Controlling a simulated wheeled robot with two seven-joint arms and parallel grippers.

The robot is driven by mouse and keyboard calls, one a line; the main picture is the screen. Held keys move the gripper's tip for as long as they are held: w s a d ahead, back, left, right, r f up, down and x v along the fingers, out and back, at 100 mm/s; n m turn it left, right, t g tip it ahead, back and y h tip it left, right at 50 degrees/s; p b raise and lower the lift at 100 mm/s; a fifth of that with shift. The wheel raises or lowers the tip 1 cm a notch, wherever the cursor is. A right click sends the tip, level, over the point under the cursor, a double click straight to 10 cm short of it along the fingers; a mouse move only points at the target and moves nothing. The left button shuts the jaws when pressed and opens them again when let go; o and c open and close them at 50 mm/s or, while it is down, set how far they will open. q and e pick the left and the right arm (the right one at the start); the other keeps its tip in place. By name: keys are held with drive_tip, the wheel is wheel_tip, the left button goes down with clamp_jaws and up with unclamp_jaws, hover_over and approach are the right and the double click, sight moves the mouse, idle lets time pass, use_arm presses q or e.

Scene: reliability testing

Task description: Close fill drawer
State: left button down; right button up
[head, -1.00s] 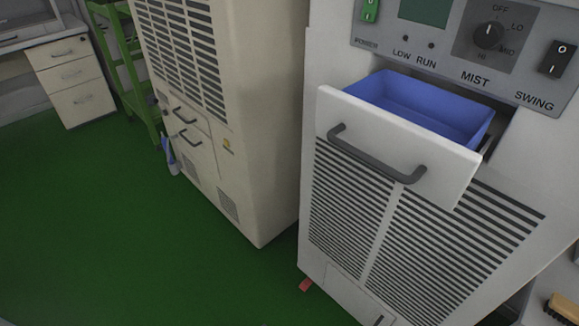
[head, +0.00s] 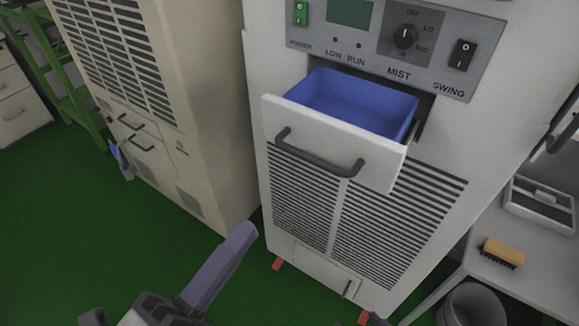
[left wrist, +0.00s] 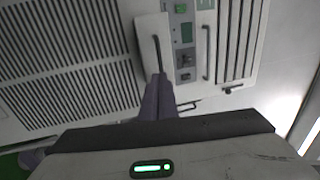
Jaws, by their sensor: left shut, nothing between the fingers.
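The fill drawer (head: 335,143) is pulled out of the white machine, under its control panel. It has a white front, a dark bar handle and a blue, empty-looking inside. My left gripper (head: 243,235) is shut and empty, low and to the left of the drawer front in the head view. In the left wrist view the shut purple fingers (left wrist: 159,80) point toward the drawer front (left wrist: 147,30) and overlap the lower end of its handle (left wrist: 156,55); I cannot tell the distance between them. My right gripper is not clearly visible.
The control panel (head: 390,42) with knob and switches is above the drawer. A beige machine (head: 200,110) stands to the left. At the right, a table (head: 540,265) holds a brush (head: 502,252), with a bin (head: 472,308) below. Green floor (head: 60,230) is clear at the left.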

use_arm(q)
drive_tip(key=p+x, duration=0.2)
drive_tip(key=x, duration=1)
use_arm(e)
drive_tip(key=shift+s+d+r, duration=0.1)
drive_tip(key=shift+d+r, duration=0.1)
drive_tip(key=shift+r, duration=0.75)
use_arm(q)
drive_tip(key=shift+w+f, duration=0.1)
drive_tip(key=shift+w, duration=0.1)
